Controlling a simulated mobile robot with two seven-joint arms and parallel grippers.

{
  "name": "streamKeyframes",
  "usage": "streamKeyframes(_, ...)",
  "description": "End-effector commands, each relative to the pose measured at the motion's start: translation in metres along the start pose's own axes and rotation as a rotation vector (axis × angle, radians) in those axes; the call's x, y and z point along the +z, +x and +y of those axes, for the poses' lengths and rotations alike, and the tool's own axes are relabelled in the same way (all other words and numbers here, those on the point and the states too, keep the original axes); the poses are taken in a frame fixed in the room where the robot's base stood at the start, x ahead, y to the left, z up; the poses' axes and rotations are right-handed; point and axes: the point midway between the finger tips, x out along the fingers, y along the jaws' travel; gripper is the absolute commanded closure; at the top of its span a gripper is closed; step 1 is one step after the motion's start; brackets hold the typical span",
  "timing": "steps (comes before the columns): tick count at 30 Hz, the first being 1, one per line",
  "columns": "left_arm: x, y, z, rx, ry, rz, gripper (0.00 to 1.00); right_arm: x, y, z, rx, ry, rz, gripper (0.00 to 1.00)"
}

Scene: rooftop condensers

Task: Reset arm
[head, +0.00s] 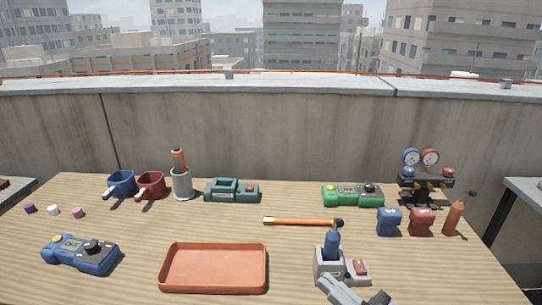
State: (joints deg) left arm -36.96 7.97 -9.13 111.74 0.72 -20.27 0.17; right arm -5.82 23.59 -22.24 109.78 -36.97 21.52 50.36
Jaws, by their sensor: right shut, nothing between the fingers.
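My right gripper (328,285) shows at the bottom edge, right of centre, with its fingers closed and empty. It is just in front of a grey holder (325,263) with a blue-handled tool (332,241) standing in it and a red part (360,267) at its right. I cannot tell whether the gripper touches the holder. Most of the right arm is below the frame. My left gripper is not in view.
An empty orange tray (214,289) lies left of the gripper, with a blue meter (80,254) further left. An orange-handled tool (300,222) lies mid-table. Cups, a teal device (232,190), a green meter (352,195) and a gauge manifold (425,182) stand along the back.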

Motion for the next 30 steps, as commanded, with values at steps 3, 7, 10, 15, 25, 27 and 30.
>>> streamKeyframes(3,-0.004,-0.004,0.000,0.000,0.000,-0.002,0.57,0.045,-0.040,0.016,0.267,0.059,-0.181,1.00)
streamKeyframes(7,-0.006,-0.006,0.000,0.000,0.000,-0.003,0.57,0.101,-0.102,0.012,0.461,0.122,-0.456,1.00)
streamKeyframes(10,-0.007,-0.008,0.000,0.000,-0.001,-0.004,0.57,0.134,-0.149,-0.007,0.529,0.174,-0.662,1.00)
streamKeyframes(15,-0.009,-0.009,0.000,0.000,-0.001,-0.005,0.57,0.162,-0.201,-0.039,0.545,0.241,-0.881,1.00)
streamKeyframes(25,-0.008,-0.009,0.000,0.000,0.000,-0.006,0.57,0.169,-0.214,-0.049,0.537,0.259,-0.940,1.00)
streamKeyframes(27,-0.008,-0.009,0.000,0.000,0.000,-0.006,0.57,0.169,-0.214,-0.049,0.537,0.259,-0.939,1.00)
streamKeyframes(30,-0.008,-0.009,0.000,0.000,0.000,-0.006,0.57,0.169,-0.214,-0.049,0.537,0.258,-0.939,1.00)
